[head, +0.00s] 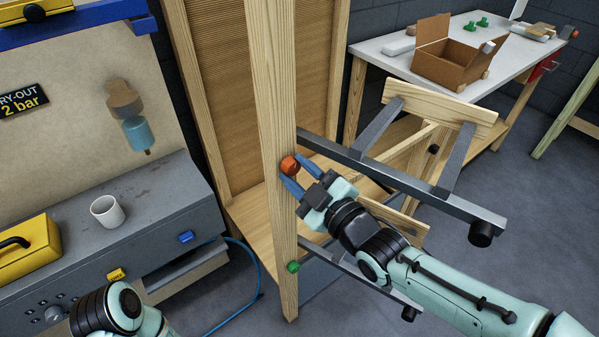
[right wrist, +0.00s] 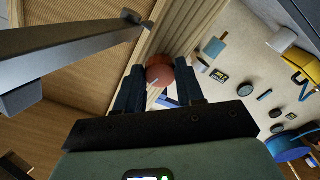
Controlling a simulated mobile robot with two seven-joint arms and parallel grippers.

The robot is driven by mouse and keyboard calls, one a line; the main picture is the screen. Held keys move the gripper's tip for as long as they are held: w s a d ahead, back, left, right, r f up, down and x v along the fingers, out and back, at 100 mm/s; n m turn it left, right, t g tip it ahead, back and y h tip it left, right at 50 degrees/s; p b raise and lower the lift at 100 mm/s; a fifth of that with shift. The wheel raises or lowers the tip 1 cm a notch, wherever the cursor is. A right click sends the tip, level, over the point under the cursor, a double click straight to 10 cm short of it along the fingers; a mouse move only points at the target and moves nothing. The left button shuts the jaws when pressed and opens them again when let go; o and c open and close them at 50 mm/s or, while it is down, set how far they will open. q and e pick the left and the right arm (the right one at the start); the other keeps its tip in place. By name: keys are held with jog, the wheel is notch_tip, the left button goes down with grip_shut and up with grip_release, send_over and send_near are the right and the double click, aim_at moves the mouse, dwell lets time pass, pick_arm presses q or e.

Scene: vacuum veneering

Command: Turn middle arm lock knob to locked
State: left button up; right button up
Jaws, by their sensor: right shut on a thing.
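The orange-red lock knob (head: 289,165) sits on the upright wooden post (head: 272,90), at the level of the upper dark metal arm (head: 400,180). My right gripper (head: 290,176) has its blue fingers around this knob. In the right wrist view the knob (right wrist: 160,72) lies between the two fingertips (right wrist: 163,80), with a small pale mark on its face. A green knob (head: 292,267) is lower on the same post, by a lower arm. The left gripper is not visible; only part of my left arm shows at the bottom left.
The upper arm sticks out to the right, carrying a wooden frame piece (head: 440,105). A grey bench (head: 150,200) with a white mug (head: 107,211) and yellow case (head: 25,248) stands left. A white table (head: 390,52) with a cardboard box (head: 450,62) is behind.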

jog(key=m, duration=0.3)
jog(key=shift+m, duration=0.4)
jog(key=m, duration=0.3)
jog(key=shift+m, duration=0.3)
jog(key=m, duration=0.3)
jog(key=shift+m+p, duration=0.3)
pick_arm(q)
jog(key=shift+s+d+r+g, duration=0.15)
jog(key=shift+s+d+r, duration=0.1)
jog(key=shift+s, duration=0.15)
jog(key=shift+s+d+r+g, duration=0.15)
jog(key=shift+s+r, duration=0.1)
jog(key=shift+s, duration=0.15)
pick_arm(e)
jog(key=shift+a+f+m, duration=0.1)
jog(key=shift+m, duration=1.7)
jog(key=o, duration=1)
jog(key=shift+o, duration=0.2)
